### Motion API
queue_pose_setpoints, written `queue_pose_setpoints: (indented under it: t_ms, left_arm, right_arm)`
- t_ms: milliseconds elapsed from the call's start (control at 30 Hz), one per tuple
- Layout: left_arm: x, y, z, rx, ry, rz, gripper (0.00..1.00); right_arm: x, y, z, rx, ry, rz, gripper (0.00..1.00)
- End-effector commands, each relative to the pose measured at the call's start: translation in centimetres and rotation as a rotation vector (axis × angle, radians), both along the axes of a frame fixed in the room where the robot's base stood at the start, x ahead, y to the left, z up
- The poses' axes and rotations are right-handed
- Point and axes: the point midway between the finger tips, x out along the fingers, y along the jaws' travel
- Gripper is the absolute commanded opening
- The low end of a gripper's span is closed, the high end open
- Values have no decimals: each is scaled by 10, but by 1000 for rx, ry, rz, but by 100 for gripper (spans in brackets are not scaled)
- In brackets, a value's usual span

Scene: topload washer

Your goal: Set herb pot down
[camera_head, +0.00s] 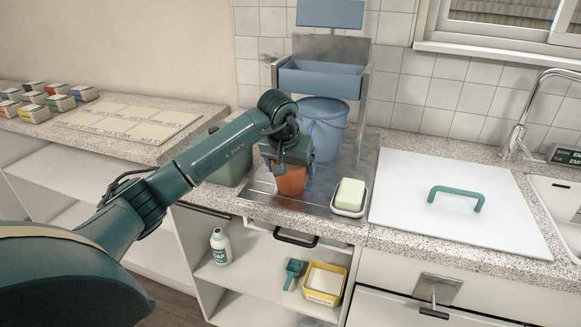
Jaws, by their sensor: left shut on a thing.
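The herb pot (291,182) is a small orange-brown pot near the front of the metal tray (262,190) on the counter. My left gripper (287,160) comes down over it from above and is shut on it. The gripper covers the pot's upper part, and no leaves show. The pot looks upright. I cannot tell whether its base touches the tray. My right gripper is not in view.
A blue bucket (323,130) stands behind the pot under a blue bin (320,80). A soap dish with pale soap (349,195) lies to the right, and a green container (228,165) stands to the left. A white board with a green handle (455,205) covers the counter further right.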

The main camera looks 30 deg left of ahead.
Motion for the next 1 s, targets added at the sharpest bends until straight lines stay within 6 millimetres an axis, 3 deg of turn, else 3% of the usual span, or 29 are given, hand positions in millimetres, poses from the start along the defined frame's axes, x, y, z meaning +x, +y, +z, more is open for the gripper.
queue_pose_setpoints:
  t_ms: [33,67,233,567,667,1000]
  left_arm:
    - [0,0,-1,1,-3,0,47]
    - [0,0,-2,0,0,0,85]
    - [0,0,-1,0,0,0,98]
    - [-1,0,4,0,-1,0,100]
    - [-5,0,16,1,-3,0,100]
    - [-32,-7,82,2,-3,0,100]
  right_arm:
    - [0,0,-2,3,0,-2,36]
    - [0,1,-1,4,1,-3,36]
    - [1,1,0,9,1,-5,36]
    - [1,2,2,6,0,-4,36]
    - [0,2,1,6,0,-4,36]
    - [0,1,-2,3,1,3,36]
